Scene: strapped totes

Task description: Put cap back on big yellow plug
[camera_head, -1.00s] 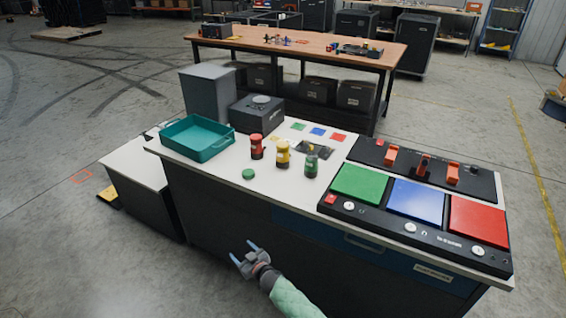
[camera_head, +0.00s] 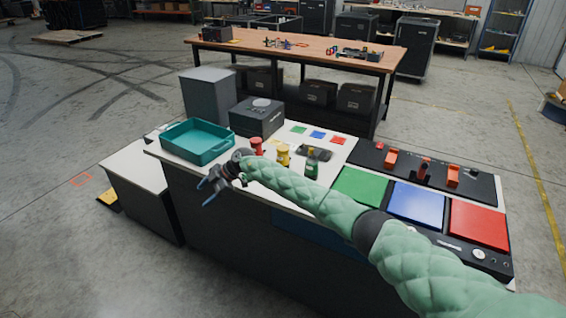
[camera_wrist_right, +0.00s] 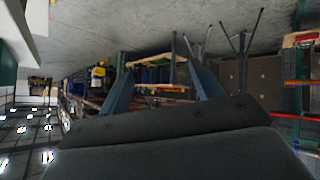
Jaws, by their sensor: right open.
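The yellow plug (camera_head: 283,154) stands upright on the white bench top, partly covered by my right forearm. A red one (camera_head: 257,146) stands to its left and a green one (camera_head: 311,164) to its right. I cannot tell whether the yellow one's top is a cap. The loose green round piece seen earlier on the bench is hidden by my arm. My right gripper (camera_head: 203,192) is open and empty, just beyond the bench's front edge, left of the plugs. Its spread fingers also show in the right wrist view (camera_wrist_right: 162,82), with nothing between them. My left gripper is out of view.
A teal tray (camera_head: 197,154) lies on the bench's left end, close behind the gripper. A dark box (camera_head: 257,119) stands behind the plugs. Green, blue and red panels (camera_head: 416,202) fill the right side. Small coloured squares (camera_head: 318,134) lie at the back.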

